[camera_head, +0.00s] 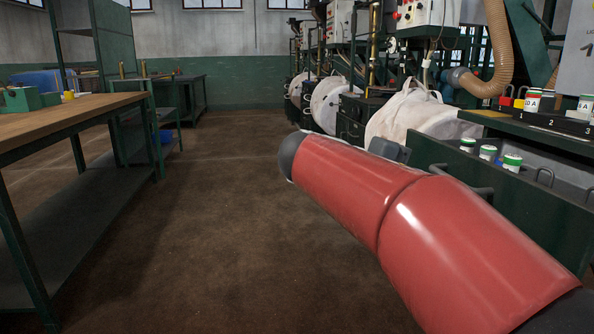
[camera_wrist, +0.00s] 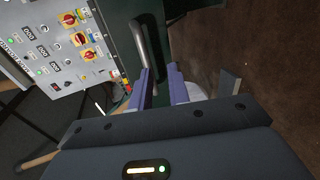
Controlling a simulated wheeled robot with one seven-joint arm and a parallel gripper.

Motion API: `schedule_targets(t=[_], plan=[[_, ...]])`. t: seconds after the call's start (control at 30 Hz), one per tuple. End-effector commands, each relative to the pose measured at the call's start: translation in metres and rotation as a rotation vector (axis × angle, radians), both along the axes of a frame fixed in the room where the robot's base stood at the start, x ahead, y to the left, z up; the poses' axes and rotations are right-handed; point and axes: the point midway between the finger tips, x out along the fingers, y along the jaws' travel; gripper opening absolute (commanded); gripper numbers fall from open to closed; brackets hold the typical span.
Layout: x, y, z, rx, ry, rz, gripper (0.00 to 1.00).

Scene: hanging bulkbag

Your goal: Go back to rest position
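My gripper (camera_wrist: 161,72) shows in the wrist view with two purple fingers and a clear gap between them. It is open, and I see nothing held in the gap. A dark bar handle (camera_wrist: 146,45) on a dark green panel lies beyond the fingertips, close to the left finger; I cannot tell whether they touch. In the head view my red arm reaches across the lower right, and my gripper's fingers are not visible there.
A green bench (camera_head: 500,184) with bottles (camera_head: 512,162) stands right, beside my arm. White bulk bags (camera_head: 412,112) hang behind it. A wood-topped workbench (camera_head: 70,111) stands left. The brown floor (camera_head: 215,230) between is clear. A control panel (camera_wrist: 60,45) shows in the wrist view.

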Motion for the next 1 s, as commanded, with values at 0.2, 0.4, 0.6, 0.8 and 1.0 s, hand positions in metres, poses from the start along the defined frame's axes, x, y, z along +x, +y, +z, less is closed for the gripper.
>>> schedule_targets(t=[0.2,0.4,0.6,0.8,1.0], plan=[[-0.076,-0.002,-0.052,0.476,0.014,0.124,0.18],[-0.142,0.049,-0.105,0.944,-0.138,0.198,0.18],[-0.17,0.088,-0.128,1.206,-0.316,0.205,0.18],[-0.174,0.097,-0.135,1.269,-0.37,0.201,0.18],[-0.174,0.097,-0.135,1.268,-0.368,0.201,0.18]])
